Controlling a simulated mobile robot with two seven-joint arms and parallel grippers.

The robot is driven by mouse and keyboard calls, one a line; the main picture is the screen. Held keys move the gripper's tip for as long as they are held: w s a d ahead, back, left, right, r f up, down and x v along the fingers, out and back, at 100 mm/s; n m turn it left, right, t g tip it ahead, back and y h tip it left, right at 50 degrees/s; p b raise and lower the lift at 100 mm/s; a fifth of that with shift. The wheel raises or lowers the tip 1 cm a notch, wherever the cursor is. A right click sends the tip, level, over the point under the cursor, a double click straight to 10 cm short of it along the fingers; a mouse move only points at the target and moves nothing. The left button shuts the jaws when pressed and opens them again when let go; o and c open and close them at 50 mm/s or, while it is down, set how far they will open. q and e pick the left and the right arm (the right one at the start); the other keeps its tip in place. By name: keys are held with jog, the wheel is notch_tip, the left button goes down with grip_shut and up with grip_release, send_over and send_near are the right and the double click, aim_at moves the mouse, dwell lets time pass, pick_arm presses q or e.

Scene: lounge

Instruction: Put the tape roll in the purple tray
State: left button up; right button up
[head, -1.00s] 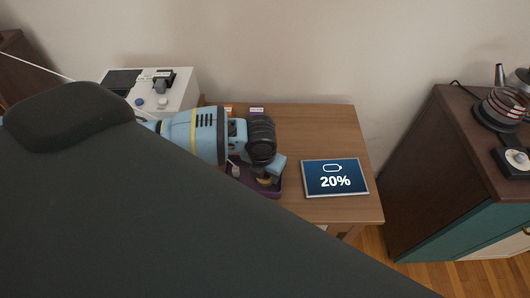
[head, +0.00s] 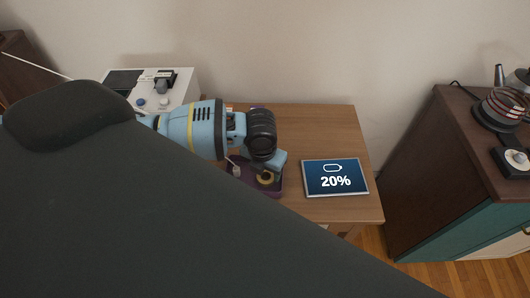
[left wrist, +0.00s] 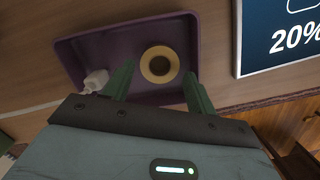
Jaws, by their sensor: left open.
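The tape roll (left wrist: 160,79), a yellow-tan ring with a dark hole, appears to lie inside the purple tray (left wrist: 75,48) in the left wrist view. It also shows small in the head view (head: 266,179), over the tray (head: 276,190). My left gripper (left wrist: 160,72) is open, its two green fingers on either side of the roll in the picture, with a gap to each. In the head view the left gripper (head: 270,168) is just above the tray and its fingertips are hard to make out. My right gripper is not in view.
A white plug-like object (left wrist: 95,80) lies in the tray's left part. A tablet reading 20% (head: 336,178) lies on the wooden table (head: 315,125) right of the tray. A white device (head: 185,90) stands behind left. A dark cabinet (head: 430,155) stands to the right.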

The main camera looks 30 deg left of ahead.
aim_at(263, 180)
pick_arm(q)
notch_tip(263, 180, up, 10)
jog(key=s, duration=0.1)
jog(key=shift+f+p, duration=0.15)
jog(key=shift+p, duration=0.25)
jog(key=s+d+f+n+t+h, duration=0.1)
jog(key=s+d+f+n+h, duration=0.45)
jog(key=s+d+n, duration=0.8)
jog(key=s+a+f+n+y, duration=0.25)
jog(key=s+a+n, duration=0.4)
jog(key=n, duration=0.35)
jog(key=s+a+f+n+y, duration=0.2)
jog(key=s+a+f+n, duration=0.1)
jog(key=s+a+n, duration=0.5)
jog(key=w+d+f+t, duration=0.2)
jog(key=w+f+t, duration=0.1)
jog(key=f, duration=0.2)
jog(key=w+d+f+n+t+h, duration=0.1)
jog(key=w+d+f+t, duration=0.2)
jog(key=w+f, duration=0.1)
jog(key=shift+f+t, duration=0.35)
jog(key=shift+t, duration=0.05)
jog(key=shift+n, duration=0.25)
